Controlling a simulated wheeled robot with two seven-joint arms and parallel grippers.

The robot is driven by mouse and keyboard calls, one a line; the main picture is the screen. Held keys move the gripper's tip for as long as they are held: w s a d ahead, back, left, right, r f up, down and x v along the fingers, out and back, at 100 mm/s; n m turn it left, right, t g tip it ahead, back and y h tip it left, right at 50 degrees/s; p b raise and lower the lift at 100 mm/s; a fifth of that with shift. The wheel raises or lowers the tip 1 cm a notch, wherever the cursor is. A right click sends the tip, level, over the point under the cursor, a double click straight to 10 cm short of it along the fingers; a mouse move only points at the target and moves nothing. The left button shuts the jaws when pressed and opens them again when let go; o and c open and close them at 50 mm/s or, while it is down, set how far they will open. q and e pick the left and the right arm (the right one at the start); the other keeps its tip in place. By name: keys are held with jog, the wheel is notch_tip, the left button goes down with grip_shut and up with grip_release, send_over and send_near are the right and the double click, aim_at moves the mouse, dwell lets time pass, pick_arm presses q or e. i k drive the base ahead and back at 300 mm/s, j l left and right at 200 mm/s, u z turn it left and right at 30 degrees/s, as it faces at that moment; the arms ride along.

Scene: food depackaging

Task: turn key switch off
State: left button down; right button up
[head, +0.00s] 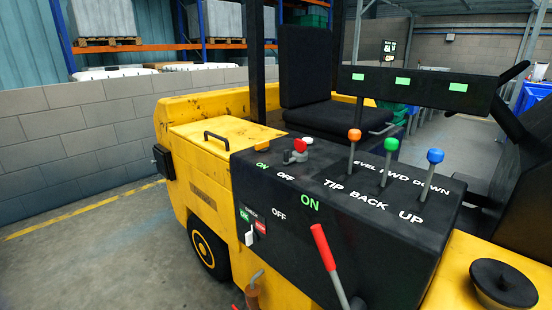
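A forklift's black control panel (330,215) fills the middle of the head view. On its far left part, near the green ON and white OFF labels, stands a small grey switch (289,157) with a red knob (300,145) beside it. I take this to be the key switch, but it is too small to tell its turned position. A second pair of OFF and ON labels lies closer, near a red-handled lever (323,247). Neither of my grippers shows in the head view.
Levers with orange (354,135), green (391,145) and blue (435,156) knobs rise from the panel's right part. A black seat (310,80) stands behind. A black round knob (503,280) is at front right. The floor at left is clear.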

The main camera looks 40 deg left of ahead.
aim_at(296, 157)
jog(key=i+j, duration=0.1)
jog(key=j, duration=0.5)
jog(key=i+j+z, duration=0.15)
jog(key=j, duration=1)
jog(key=i+z, duration=0.05)
